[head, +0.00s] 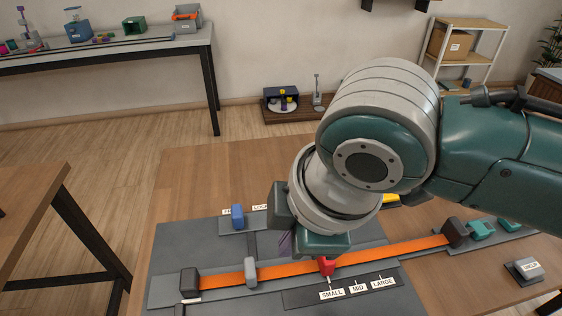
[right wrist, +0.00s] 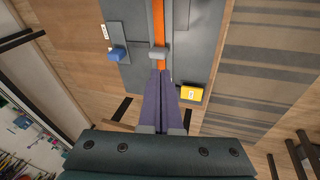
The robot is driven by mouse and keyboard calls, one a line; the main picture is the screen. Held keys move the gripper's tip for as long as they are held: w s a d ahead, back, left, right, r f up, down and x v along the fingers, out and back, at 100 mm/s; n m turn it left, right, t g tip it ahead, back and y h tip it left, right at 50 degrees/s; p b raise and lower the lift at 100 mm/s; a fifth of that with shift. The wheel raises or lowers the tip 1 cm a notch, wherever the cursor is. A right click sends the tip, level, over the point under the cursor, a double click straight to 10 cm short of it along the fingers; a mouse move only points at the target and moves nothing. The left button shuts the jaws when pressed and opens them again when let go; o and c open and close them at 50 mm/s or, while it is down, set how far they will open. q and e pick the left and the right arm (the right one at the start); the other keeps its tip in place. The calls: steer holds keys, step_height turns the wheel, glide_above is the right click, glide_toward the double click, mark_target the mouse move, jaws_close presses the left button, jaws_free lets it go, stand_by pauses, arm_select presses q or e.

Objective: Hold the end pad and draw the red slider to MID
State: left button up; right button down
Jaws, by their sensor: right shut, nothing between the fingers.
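The red slider (head: 326,265) sits on the orange strap (head: 385,250), nearest the SMALL label (head: 331,294) and left of the MID label (head: 358,288). A dark block stands at each strap end, one on the left (head: 190,279) and one on the right (head: 455,232); I cannot tell which is the end pad. My right gripper (head: 285,240) is above the strap, close to the red slider, its fingers partly hidden by the wrist. In the right wrist view its purple fingers (right wrist: 160,75) are together and empty, pointing towards the grey slider (right wrist: 157,52). The left gripper is not seen.
A blue block (head: 237,215) stands behind the strap on the grey board (head: 190,240). A yellow block (head: 391,198) is partly behind my right arm. Teal pieces (head: 481,230) and a tagged grey block (head: 527,268) lie at the right.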

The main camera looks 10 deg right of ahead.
arm_select(q)
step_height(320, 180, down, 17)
steer(key=b, duration=1.4)
arm_select(e)
steer(key=shift+n+h, duration=0.7)
steer(key=shift+h, duration=0.2)
steer(key=w+d+f, duration=0.1)
steer(key=f, duration=0.4)
steer(key=w+d+f, duration=0.2)
steer(key=f, duration=0.3)
steer(key=w+d+f, duration=0.2)
steer(key=f, duration=0.3)
steer(key=shift+w+d+f, duration=0.2)
steer(key=shift+f, duration=0.05)
arm_select(q)
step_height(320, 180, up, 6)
steer(key=p, duration=0.6)
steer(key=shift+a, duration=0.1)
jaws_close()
arm_select(e)
step_height(320, 180, up, 5)
steer(key=shift+r, duration=0.2)
